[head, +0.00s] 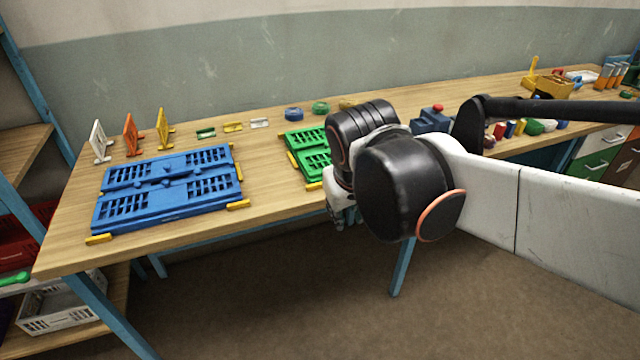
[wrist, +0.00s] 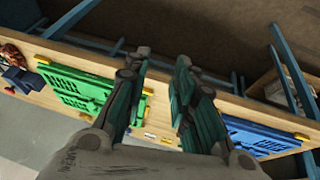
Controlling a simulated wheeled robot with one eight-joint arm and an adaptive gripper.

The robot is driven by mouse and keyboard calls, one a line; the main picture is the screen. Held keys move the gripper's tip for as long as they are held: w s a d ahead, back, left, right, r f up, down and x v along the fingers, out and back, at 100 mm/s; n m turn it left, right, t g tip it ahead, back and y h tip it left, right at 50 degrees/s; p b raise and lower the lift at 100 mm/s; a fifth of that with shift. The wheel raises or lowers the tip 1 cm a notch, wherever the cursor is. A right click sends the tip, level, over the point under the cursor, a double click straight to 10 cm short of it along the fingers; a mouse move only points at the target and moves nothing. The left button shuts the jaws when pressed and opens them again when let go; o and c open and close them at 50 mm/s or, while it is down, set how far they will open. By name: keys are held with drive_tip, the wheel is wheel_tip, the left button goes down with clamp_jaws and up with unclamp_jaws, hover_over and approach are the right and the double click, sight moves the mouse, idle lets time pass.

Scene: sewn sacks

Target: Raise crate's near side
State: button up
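A blue folding crate (head: 165,186) lies flat on the left part of the wooden table, its slotted panels folded down. A green folding crate (head: 312,160) lies flat to its right, partly hidden behind my arm. In the wrist view the green crate (wrist: 85,92) is left of my fingers and the blue crate (wrist: 262,138) is to their right, partly covered by one finger. My gripper (wrist: 161,57) is open and empty, with a clear gap between the fingers. In the head view my gripper (head: 343,212) is at the table's front edge, near the green crate, touching neither crate.
Yellow corner blocks (head: 239,204) sit at the crates' corners. White, orange and yellow upright pieces (head: 131,135) stand at the table's back left. Small coloured parts and a blue block (head: 431,123) lie further right. A shelf with a white basket (head: 60,308) is at left.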

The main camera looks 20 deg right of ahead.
drive_tip(key=s+a+n+t+y, duration=0.1)
drive_tip(key=s+a+t+y, duration=0.1)
drive_tip(key=s+a, duration=0.2)
drive_tip(key=shift+a+t, duration=0.4)
drive_tip(key=shift+a, duration=0.55)
drive_tip(key=shift+r, duration=0.15)
